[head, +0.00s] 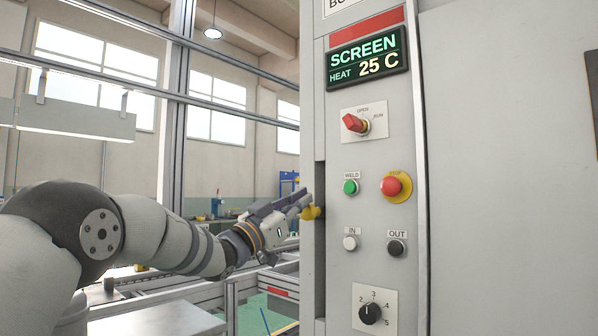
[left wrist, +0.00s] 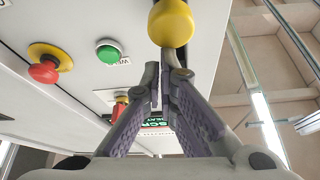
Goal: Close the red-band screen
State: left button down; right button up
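A grey control panel (head: 342,262) has a red band (head: 367,25) above a display (head: 367,60) that reads "SCREEN HEAT 25 C". A yellow knob (head: 312,213) sticks out at the panel's left edge. It also shows in the left wrist view (left wrist: 171,24), just beyond my fingertips. My left gripper (head: 303,203) is at this knob, its fingers brought together with nothing seen between them in the left wrist view (left wrist: 163,78). I cannot tell whether the tips touch the knob. My right gripper is in neither view.
The panel carries a red selector (head: 355,123), a green button (head: 350,187), a red stop button on yellow (head: 393,186), white and black buttons and a numbered dial (head: 370,313). A metal post (head: 178,100) and a rail frame (head: 232,300) stand left of the panel.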

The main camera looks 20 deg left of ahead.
pick_arm(q)
notch_tip(320, 180, down, 19)
jog(key=b, duration=0.2)
jog(key=shift+w+f, duration=0.2)
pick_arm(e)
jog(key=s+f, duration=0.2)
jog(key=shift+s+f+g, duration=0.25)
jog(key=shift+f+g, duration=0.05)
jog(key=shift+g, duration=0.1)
